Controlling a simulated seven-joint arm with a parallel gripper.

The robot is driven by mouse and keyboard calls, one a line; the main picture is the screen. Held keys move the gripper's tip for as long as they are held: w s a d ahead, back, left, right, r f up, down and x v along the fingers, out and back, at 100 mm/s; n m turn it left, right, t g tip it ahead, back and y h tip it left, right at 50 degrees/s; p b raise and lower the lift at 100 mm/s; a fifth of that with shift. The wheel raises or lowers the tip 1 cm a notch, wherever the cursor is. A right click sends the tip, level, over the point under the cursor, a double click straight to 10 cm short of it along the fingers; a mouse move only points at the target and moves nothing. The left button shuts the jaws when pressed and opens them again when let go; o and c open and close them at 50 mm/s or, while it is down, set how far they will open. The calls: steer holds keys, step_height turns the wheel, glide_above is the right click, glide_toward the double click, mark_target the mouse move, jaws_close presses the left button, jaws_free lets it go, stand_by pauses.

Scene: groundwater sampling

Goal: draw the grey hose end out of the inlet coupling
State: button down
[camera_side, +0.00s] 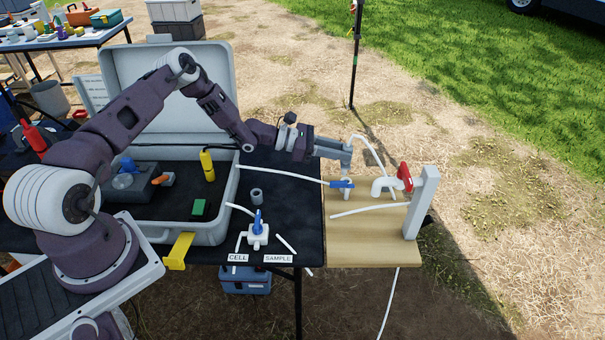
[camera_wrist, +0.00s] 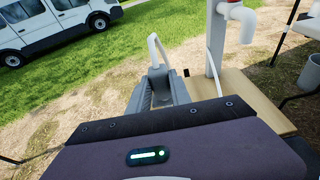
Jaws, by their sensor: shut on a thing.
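The hose arches up from between the fingers and bends down to the right. In the wrist view the hose (camera_wrist: 155,42) loops above the grey fingers (camera_wrist: 155,78). A white upright fitting with a blue lever (camera_side: 342,184), apparently the inlet coupling, stands directly below the fingertips. The hose tip is hidden by the fingers, so I cannot tell whether it sits in the coupling or clear of it.
A white elbow spout (camera_side: 382,187) with a red handle (camera_side: 405,176) stands right of the gripper, by a grey post (camera_side: 422,200). A loose white tube crosses the wooden board (camera_side: 375,245). Left are a white valve with a blue lever (camera_side: 258,230) and an open case (camera_side: 215,229).

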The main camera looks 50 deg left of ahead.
steer(key=s+d+r+m+g+y, duration=0.2)
steer(key=s+r+g, duration=0.2)
steer(key=s, duration=0.6)
steer(key=s+d+r+m+g+y, duration=0.2)
steer(key=s+r+g, duration=0.15)
steer(key=s, duration=0.55)
steer(key=m+y, duration=0.8)
steer(key=m, duration=1)
glide_above(355, 244)
steer(key=shift+g, duration=0.35)
steer(key=f, duration=1.3)
steer(key=shift+s+d+f, duration=0.2)
steer(key=shift+s+f, duration=0.05)
steer(key=shift+s, duration=0.15)
steer(key=shift+s+d+x, duration=0.1)
steer(key=shift+s+x, duration=0.1)
steer(key=shift+x, duration=0.75)
steer(key=shift+s+d+x, duration=0.1)
steer(key=shift+s+x, duration=0.1)
steer(key=shift+x, duration=0.8)
steer(key=shift+s+d+x, duration=0.1)
steer(key=shift+s+x, duration=0.1)
steer(key=shift+x, duration=0.75)
steer(key=shift+f, duration=0.25)
